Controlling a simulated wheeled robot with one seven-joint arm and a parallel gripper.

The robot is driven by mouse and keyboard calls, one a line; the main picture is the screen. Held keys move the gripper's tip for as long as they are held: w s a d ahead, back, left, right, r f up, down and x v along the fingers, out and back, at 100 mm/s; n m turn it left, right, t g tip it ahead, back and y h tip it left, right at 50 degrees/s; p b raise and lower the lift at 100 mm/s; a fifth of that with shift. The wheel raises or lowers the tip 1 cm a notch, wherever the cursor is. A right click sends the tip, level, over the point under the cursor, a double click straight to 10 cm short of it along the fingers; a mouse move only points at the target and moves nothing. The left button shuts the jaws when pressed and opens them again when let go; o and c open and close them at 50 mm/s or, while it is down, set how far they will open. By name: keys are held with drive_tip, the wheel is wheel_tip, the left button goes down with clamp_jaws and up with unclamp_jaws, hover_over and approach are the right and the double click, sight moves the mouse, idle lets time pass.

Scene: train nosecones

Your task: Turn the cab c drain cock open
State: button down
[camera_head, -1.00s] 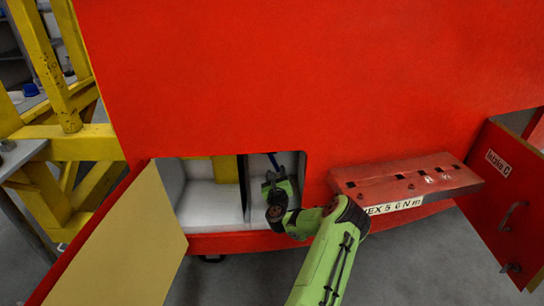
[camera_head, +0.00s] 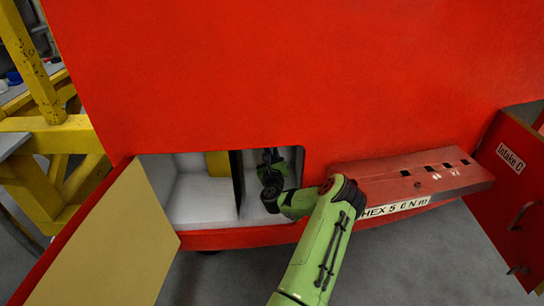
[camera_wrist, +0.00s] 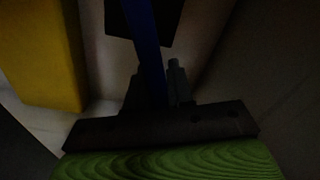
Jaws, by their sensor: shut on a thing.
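A blue lever (camera_wrist: 146,40), which looks like the drain cock handle, runs down between my gripper's fingers in the wrist view. My gripper (camera_wrist: 157,78) is shut on it. In the head view my gripper (camera_head: 269,156) reaches into the right part of an open compartment in the red nosecone. There the blue lever is hidden or too small to make out. The cock's body and its pivot are not clear in the dark wrist view.
The compartment's open door (camera_head: 112,243) hangs at the left. A dark divider (camera_head: 237,185) and a yellow block (camera_head: 217,163) are left of my gripper. A red step (camera_head: 410,183) juts out at the right, beside the open Intake C door (camera_head: 515,185). A yellow frame (camera_head: 45,135) stands at the left.

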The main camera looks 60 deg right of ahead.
drive_tip(key=shift+s+r, duration=0.1)
drive_tip(key=s+d+r+n+p, duration=0.1)
drive_tip(key=s+r+n, duration=0.2)
drive_tip(key=n, duration=1)
drive_tip(key=shift+s+d+r, duration=0.25)
drive_tip(key=shift+d+r, duration=0.15)
drive_tip(key=shift+r, duration=1.05)
drive_tip(key=shift+r+n, duration=0.1)
drive_tip(key=shift+n, duration=0.2)
drive_tip(key=c, duration=1.1)
unclamp_jaws()
